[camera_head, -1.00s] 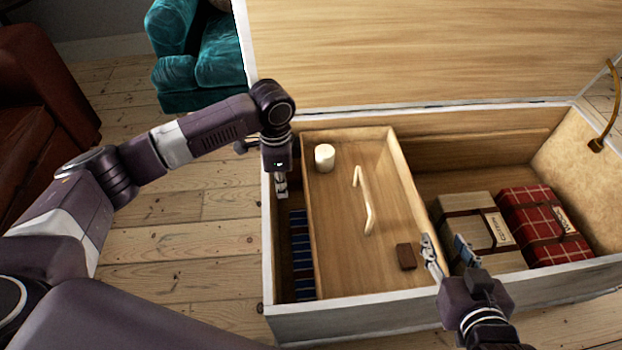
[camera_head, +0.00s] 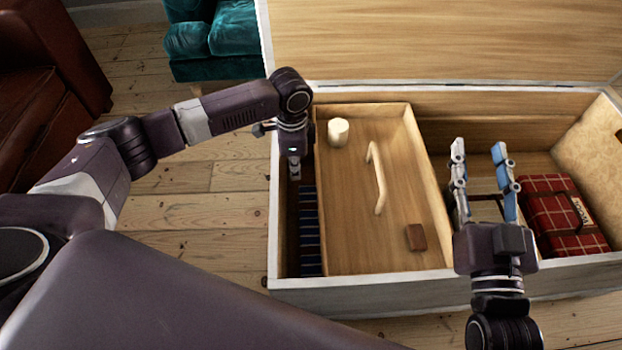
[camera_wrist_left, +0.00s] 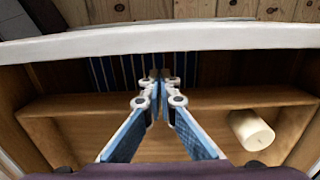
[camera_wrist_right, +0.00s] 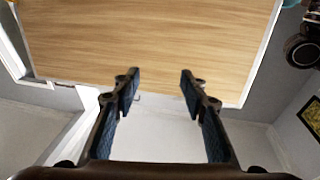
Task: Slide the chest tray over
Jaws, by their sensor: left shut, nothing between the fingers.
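The wooden tray (camera_head: 350,240) sits inside the open white-edged chest (camera_head: 420,282), left of its middle. It holds a white candle (camera_head: 338,132), a light curved handle (camera_head: 377,178) and a small brown block (camera_head: 416,237). My left gripper (camera_head: 294,172) is shut and empty, pointing down in the gap between the chest's left wall and the tray; in the left wrist view its fingertips (camera_wrist_left: 160,78) are beside the tray's side wall (camera_wrist_left: 190,102). My right gripper (camera_head: 481,150) is open and empty above the chest's right part. The right wrist view shows it facing the raised lid (camera_wrist_right: 150,45).
A red plaid bundle (camera_head: 562,212) lies in the chest's right part; a tan package beside it is mostly hidden behind my right gripper. Blue striped things (camera_head: 309,235) lie under the tray's left side. A teal armchair (camera_head: 215,40) and brown leather seat (camera_head: 45,90) stand beyond.

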